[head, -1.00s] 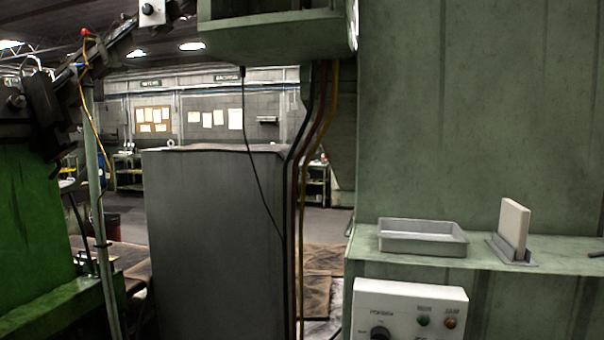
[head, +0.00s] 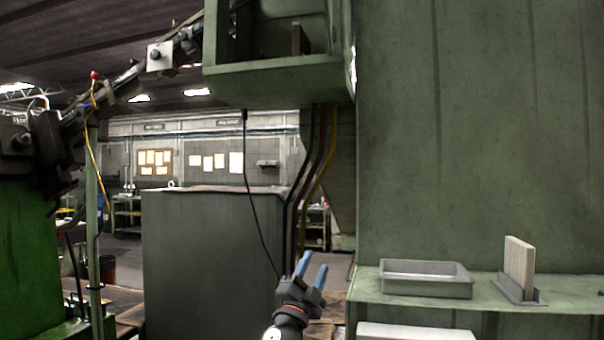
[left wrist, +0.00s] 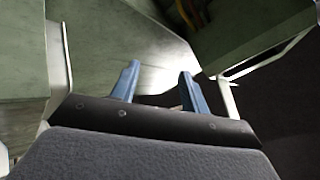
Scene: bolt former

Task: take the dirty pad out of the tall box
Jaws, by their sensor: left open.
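The tall green box (head: 280,84) hangs high at the upper middle of the head view, its front open. A dark brown upright pad (head: 297,38) shows inside it, its lower part hidden by the front lip. My left gripper (head: 312,268) is low in the middle of the head view, well below the box, its blue fingers apart and pointing up. In the left wrist view the open fingers (left wrist: 158,82) have nothing between them. My right gripper is not in view.
A grey tray (head: 425,290) and a pale upright pad (head: 519,262) in a small holder stand on the green ledge at right. Cables (head: 318,165) hang below the box. A grey cabinet (head: 210,262) stands behind my left gripper.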

